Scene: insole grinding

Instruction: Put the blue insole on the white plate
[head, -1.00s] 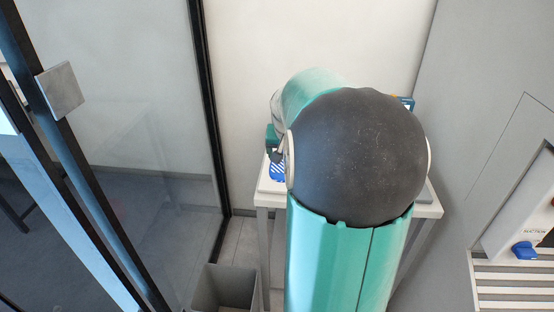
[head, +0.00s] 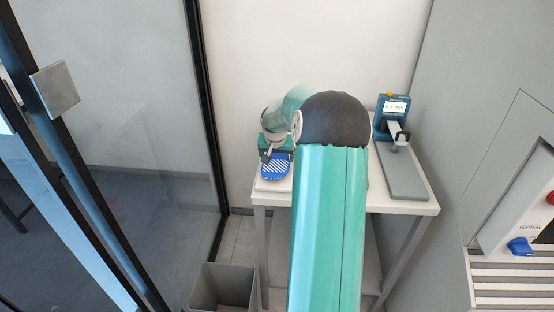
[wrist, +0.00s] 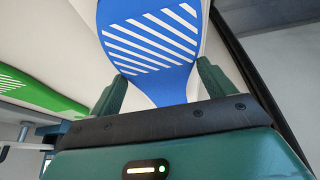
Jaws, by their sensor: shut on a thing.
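The blue insole (head: 274,170) with white diagonal stripes is at the left of the table in the head view, below my gripper (head: 272,155). In the wrist view the blue insole (wrist: 155,40) stands between the two green fingers of my gripper (wrist: 160,86), which is shut on its narrower part. A pale, flat edge that looks like the white plate (head: 268,186) shows under the insole in the head view. I cannot tell whether the insole touches it. My arm hides the middle of the table.
A green striped insole (wrist: 40,97) lies to the left in the wrist view. A blue device with a screen (head: 393,108) and grey base stands on the white table's (head: 405,207) right side. A grey bin (head: 226,288) stands below left, near a glass door (head: 130,120).

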